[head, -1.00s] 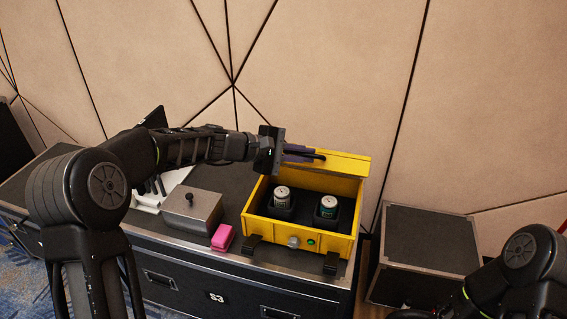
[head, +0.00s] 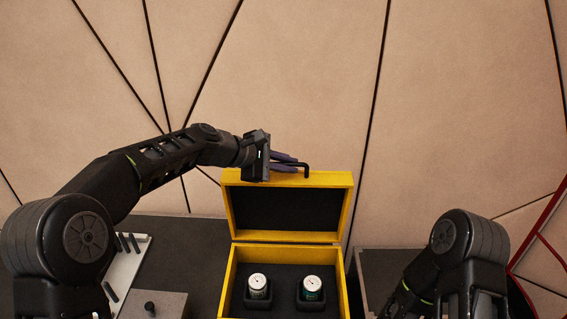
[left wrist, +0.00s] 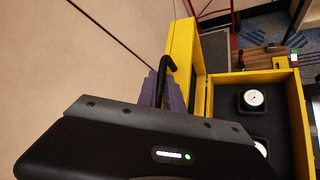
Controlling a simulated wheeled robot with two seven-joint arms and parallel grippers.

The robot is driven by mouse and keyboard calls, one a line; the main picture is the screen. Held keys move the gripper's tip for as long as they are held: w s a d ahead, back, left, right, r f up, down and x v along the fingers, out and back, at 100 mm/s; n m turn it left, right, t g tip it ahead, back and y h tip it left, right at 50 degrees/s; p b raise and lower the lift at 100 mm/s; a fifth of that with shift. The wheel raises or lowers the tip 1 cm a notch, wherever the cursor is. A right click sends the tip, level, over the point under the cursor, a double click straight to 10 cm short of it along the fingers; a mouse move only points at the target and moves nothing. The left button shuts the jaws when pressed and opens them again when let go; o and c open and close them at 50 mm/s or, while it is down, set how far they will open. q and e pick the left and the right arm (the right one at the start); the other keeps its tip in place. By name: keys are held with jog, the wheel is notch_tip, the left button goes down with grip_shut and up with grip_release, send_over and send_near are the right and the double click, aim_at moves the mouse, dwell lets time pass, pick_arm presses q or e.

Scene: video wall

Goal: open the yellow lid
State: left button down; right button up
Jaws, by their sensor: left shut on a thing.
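The yellow lid (head: 342,208) stands raised, roughly upright, at the back of the yellow box (head: 230,285); its dark inside faces me. My left gripper (head: 284,163), with purple fingers, is at the lid's upper edge, shut on a black bent handle (head: 306,168). The left wrist view shows the handle (left wrist: 169,66) curving between the fingers beside the lid (left wrist: 183,50). The box is open, with two round white-topped gauges (head: 258,282) (head: 311,284) in dark holders inside. My right gripper is out of view; only its arm shows at the right.
A patterned wall stands close behind the box. A white rack (head: 126,268) with black pegs and a metal box lid with a black knob (head: 150,306) lie to the left. A dark case (head: 385,268) stands to the right. The dark top left of the box is partly bare.

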pick_arm(q)
jog(key=shift+w+f, duration=0.15)
jog(key=shift+w, duration=0.05)
jog(key=c, duration=1.5)
grip_release()
jog(key=shift+a, duration=0.1)
